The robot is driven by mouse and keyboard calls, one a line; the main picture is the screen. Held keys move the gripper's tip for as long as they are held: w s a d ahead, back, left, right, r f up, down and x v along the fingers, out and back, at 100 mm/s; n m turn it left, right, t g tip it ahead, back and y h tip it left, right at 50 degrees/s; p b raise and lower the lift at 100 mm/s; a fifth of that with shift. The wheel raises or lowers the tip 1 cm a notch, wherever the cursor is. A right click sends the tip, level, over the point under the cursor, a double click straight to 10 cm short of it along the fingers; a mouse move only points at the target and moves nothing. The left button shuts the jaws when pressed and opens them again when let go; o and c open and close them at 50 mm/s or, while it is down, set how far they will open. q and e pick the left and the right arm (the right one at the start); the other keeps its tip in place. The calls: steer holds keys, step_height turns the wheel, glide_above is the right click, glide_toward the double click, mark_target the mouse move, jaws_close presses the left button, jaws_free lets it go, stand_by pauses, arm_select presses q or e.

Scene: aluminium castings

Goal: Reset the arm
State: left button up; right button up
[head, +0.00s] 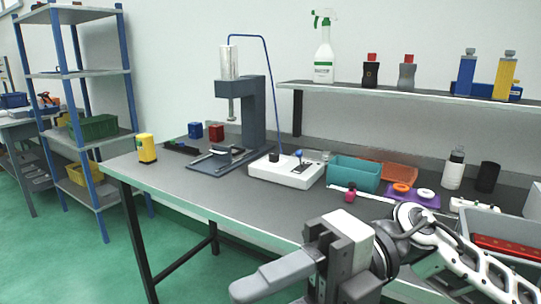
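My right arm (470,265) comes in from the lower right, in front of the workbench. My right gripper (300,285) is at the bottom middle of the head view, near the bench's front edge. One light grey finger points to the lower left. The other finger is partly hidden by the gripper body and cut by the frame's bottom, so I cannot tell how far apart they are. I see nothing held in the visible part. My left arm and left gripper are not in view.
The workbench (185,187) carries a press (252,115), a white control box (286,171), a teal bin (353,173) and an orange bin (398,174). A grey crate (497,225) stands close to my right arm. Bottles stand on the raised shelf (400,98). Floor at lower left is clear.

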steer(key=w+m+t+y, duration=0.7)
steer(key=m+t+y, duration=0.2)
steer(key=m+t, duration=0.5)
steer(key=w+d+f+m+t+h, duration=0.5)
steer(key=f+m+t+h, duration=0.35)
steer(key=m+t, duration=0.5)
steer(key=d+f+m+g+h, duration=0.2)
steer(key=d+f+m+h, duration=0.3)
steer(key=f+m+h, duration=0.5)
steer(key=s+d+f+m+g+h, duration=0.1)
steer(key=s+d+f+g, duration=0.1)
steer(key=s+f, duration=0.3)
steer(key=s+d+f+m+g+h, duration=0.1)
steer(key=s+f+g, duration=0.3)
steer(key=f, duration=0.8)
steer(key=shift+s+d+f, duration=0.25)
steer(key=shift+s+d, duration=0.35)
steer(key=shift+s, duration=0.55)
